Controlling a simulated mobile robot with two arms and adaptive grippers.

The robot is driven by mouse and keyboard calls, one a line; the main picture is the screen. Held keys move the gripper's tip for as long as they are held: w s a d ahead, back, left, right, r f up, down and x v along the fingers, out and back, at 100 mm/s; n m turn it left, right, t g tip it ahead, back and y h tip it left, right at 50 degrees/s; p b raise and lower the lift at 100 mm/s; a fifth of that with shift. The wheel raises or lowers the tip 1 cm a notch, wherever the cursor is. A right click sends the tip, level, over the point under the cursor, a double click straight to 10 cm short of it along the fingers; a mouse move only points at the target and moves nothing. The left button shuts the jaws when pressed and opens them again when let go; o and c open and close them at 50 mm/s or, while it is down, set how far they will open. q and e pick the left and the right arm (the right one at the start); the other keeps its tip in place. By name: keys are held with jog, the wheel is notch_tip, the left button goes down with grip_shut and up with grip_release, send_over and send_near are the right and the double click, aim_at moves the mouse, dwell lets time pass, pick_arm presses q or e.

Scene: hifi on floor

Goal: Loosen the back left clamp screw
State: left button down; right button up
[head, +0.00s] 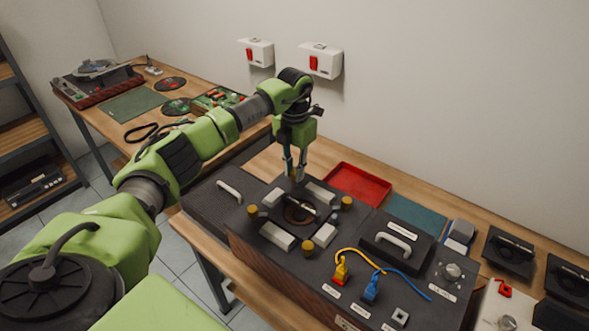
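A dark box (243,238) on the bench has a round recessed mount (300,213) in its top, with pale clamp blocks around it. Brass-coloured clamp screws stand at its left (253,210), front (307,247) and right (347,202). My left gripper (295,172) points straight down at the back corner of the mount. Its two fingertips are a little apart, at the back clamp screw, which they mostly hide. I cannot tell whether they press on it. My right gripper is not in view.
A red tray (358,184) lies behind the box. A handled black lid (396,246), a yellow plug (341,270) and a blue plug (371,288) with cables are at the right. A second bench (93,130) stands at the back left. Two white boxes hang on the wall.

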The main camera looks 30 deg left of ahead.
pick_arm(q)
jog(key=shift+n, duration=0.3)
jog(key=n+p, duration=0.1)
jog(key=n, duration=0.3)
jog(key=shift+n, duration=0.3)
jog(key=n+p, duration=0.1)
jog(key=n, duration=0.4)
jog(key=shift+r+n, duration=0.1)
jog(key=shift+n, duration=0.2)
jog(key=n+p, duration=0.1)
jog(key=n, duration=0.4)
jog(key=n+p, duration=0.2)
jog(key=n, duration=0.3)
jog(key=shift+n, duration=0.4)
jog(key=shift+w, duration=0.1)
jog(key=c, duration=1.9)
grip_release()
